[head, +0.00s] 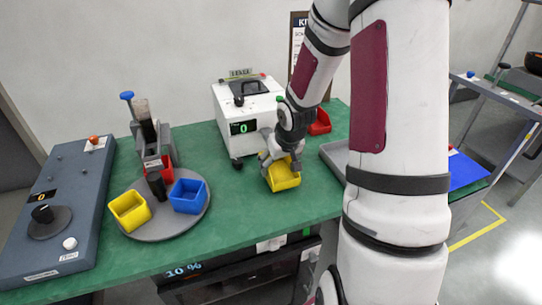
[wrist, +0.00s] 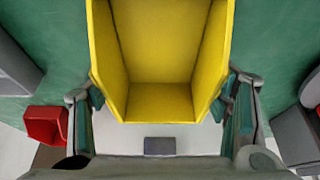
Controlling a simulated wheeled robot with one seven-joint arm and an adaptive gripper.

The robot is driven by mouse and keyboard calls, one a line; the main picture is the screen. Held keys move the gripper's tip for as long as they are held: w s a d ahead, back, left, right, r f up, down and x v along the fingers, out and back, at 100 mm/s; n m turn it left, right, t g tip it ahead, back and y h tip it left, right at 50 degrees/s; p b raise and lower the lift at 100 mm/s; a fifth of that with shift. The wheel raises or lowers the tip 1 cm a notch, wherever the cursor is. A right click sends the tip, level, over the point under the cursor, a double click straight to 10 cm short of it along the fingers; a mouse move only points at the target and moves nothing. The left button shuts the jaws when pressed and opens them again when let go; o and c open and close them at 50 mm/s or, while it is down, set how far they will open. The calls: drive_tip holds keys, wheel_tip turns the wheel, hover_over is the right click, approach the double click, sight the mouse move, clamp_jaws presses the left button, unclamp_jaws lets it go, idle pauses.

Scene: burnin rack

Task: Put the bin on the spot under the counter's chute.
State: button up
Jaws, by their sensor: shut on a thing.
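My gripper (head: 283,158) is shut on a yellow bin (head: 284,180), in front of the white counter. In the wrist view the yellow bin (wrist: 168,60) is between the two fingers (wrist: 165,110), its open side facing the camera, and looks empty. In the head view it looks tilted; I cannot tell whether it touches the green table. The white counter (head: 243,112) has a green "0" display and stands behind and left of my gripper. Its chute and the spot under it cannot be made out clearly.
A grey turntable (head: 172,228) carries another yellow bin (head: 129,211), a blue bin (head: 188,196) and a red bin. A dark control panel (head: 75,215) lies at left. A red bin (head: 320,122) and grey tray (head: 335,155) are at right. Green table (head: 235,215) is clear in front.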

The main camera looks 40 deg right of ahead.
drive_tip(key=w, duration=0.2)
drive_tip(key=shift+w+d, duration=0.4)
drive_tip(key=w, duration=0.1)
drive_tip(key=w+d, duration=0.1)
drive_tip(key=w, duration=0.1)
drive_tip(key=shift+w, duration=0.2)
drive_tip(key=shift+s+a+f, duration=0.1)
drive_tip(key=shift+s+f, duration=0.1)
drive_tip(key=shift+f, duration=0.55)
drive_tip(key=shift+f, duration=0.15)
drive_tip(key=o, duration=1.2)
